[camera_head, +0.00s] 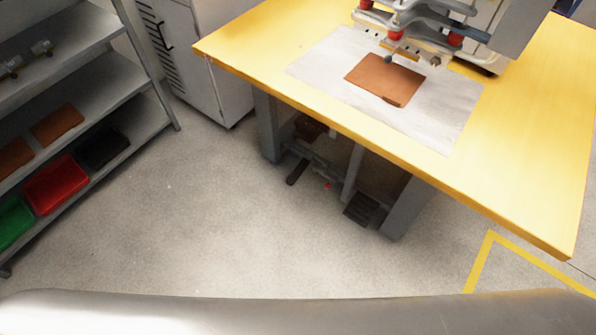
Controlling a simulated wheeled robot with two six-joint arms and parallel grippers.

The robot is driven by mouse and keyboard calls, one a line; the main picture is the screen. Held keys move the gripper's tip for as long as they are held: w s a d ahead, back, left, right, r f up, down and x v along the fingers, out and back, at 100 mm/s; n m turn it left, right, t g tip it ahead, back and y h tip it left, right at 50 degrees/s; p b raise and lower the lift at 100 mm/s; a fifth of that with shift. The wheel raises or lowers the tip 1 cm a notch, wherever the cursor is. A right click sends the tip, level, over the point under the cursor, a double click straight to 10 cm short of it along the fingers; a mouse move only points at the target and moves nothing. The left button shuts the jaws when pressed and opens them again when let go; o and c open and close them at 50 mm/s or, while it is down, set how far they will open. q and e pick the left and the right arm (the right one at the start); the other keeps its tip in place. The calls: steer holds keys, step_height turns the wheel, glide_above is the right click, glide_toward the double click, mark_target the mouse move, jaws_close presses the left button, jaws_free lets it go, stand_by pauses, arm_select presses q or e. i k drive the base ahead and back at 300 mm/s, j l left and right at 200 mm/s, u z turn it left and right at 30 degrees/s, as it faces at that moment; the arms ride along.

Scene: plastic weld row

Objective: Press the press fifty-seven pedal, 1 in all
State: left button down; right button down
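A press machine (410,22) stands on a yellow-topped table (300,88) at the upper right. Under the table, between its grey legs, is a dark ridged foot pedal (361,208) near the floor. A second dark bar-like part (297,172) sits to its left, with a small red spot between them. I cannot read any number on the press or pedal. Neither of my grippers is in view.
A grey shelf rack (85,97) stands at the left with a red bin (56,184), a green bin (13,222) and a black bin (103,148). A grey cabinet (197,65) stands behind. Open concrete floor (200,225) lies before the table. Yellow tape (482,262) marks the floor at right.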

mark_target(303, 165)
steer(key=i+j, duration=0.15)
steer(key=i, duration=0.25)
steer(key=i+j, duration=0.15)
steer(key=i, duration=0.3)
steer(key=i+j+z, duration=0.1)
steer(key=i, duration=0.3)
steer(key=i+j, duration=0.25)
steer(key=i, duration=0.15)
